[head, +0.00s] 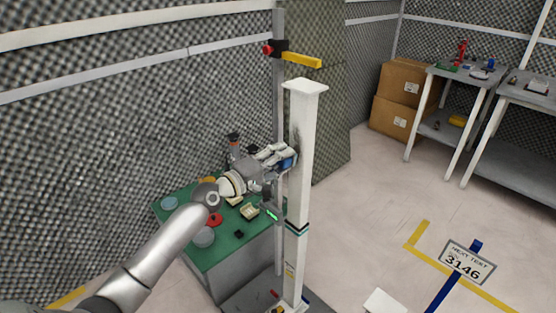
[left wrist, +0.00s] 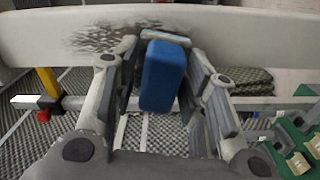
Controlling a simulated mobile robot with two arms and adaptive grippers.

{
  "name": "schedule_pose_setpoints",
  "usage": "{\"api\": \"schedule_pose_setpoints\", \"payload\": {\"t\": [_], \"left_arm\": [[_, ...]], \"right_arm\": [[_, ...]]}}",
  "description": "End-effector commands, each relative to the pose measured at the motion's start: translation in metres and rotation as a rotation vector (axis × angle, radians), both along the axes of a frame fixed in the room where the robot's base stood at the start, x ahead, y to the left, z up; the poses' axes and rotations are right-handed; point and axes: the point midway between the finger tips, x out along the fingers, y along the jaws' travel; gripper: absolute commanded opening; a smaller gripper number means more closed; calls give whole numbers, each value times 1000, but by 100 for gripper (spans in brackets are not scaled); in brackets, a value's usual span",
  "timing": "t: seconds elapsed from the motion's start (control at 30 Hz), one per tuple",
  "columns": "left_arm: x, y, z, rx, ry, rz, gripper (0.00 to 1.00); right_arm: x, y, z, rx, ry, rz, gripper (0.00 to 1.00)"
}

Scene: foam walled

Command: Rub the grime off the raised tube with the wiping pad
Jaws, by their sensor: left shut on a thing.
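The raised tube (head: 301,190) is a tall white upright post with a flat square cap. It also shows in the left wrist view (left wrist: 245,30), where a dark grime patch (left wrist: 105,38) marks its surface. My left gripper (head: 284,158) is at the tube's left side, below the cap. It is shut on the blue wiping pad (left wrist: 163,75), which sits between its fingers with its end close to the tube beside the grime. I cannot tell whether the pad touches the tube. In the head view the pad (head: 287,163) is partly hidden by the fingers. My right gripper is not in view.
A green-topped table (head: 210,258) with small dishes and parts stands left of the tube. A yellow bar (head: 302,60) juts from a rail behind. Cardboard boxes (head: 404,80) and workbenches stand at the back right. Floor between is mostly clear.

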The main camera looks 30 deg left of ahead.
Motion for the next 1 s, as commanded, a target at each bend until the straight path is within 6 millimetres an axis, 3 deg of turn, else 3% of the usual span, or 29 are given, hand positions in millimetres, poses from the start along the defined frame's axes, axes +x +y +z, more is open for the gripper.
{"api": "schedule_pose_setpoints", "payload": {"t": [0.47,1.0], "left_arm": [[7,-3,0,0,0,0,21],[-7,-40,2,-1,1,-1,21]], "right_arm": [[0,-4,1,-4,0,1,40],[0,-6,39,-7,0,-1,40]]}}
